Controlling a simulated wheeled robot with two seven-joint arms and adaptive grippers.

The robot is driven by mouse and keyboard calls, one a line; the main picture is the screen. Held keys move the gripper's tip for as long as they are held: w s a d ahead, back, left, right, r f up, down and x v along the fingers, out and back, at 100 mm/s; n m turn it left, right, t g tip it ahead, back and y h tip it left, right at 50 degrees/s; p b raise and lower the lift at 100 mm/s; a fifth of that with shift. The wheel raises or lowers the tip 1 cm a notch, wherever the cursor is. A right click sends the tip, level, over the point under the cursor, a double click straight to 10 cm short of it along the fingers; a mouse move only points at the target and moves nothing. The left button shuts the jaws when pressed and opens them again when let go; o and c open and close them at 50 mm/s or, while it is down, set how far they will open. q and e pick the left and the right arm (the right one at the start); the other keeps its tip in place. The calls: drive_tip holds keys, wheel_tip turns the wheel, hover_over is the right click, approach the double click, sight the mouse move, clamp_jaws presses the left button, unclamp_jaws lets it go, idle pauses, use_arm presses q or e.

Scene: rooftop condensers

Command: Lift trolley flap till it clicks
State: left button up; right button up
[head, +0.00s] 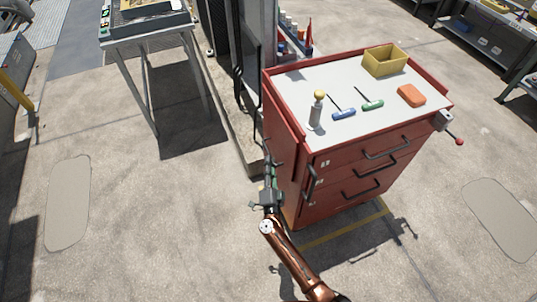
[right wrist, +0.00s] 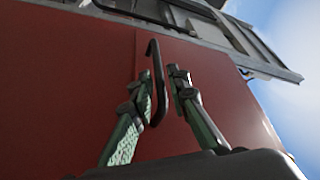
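The red trolley (head: 330,185) stands right of centre in the head view. Its flap (head: 284,118) hangs down along the trolley's left side. In the right wrist view the red flap panel (right wrist: 65,85) fills much of the picture, with a black bar handle (right wrist: 158,85) on it. My right gripper (head: 269,172) is low beside the flap. In the wrist view its two green-padded fingers (right wrist: 160,88) stand apart on either side of the handle. My left gripper is not in view.
On the trolley top are a yellow bin (head: 384,61), an orange block (head: 411,95), blue (head: 344,114) and green (head: 373,105) T-handled tools and a yellow-topped cylinder (head: 316,112). A dark upright unit (head: 222,70) stands close left of the flap. Floor is clear at front left.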

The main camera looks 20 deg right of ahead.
sight(269, 153)
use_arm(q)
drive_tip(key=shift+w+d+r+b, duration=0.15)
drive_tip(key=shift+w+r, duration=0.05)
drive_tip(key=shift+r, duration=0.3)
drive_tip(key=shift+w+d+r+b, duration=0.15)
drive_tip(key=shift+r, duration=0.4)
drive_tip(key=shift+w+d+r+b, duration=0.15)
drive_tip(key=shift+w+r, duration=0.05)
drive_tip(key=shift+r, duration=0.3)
use_arm(e)
drive_tip(key=shift+x, duration=2.1)
drive_tip(key=shift+f, duration=0.1)
drive_tip(key=shift+c, duration=0.3)
clamp_jaws()
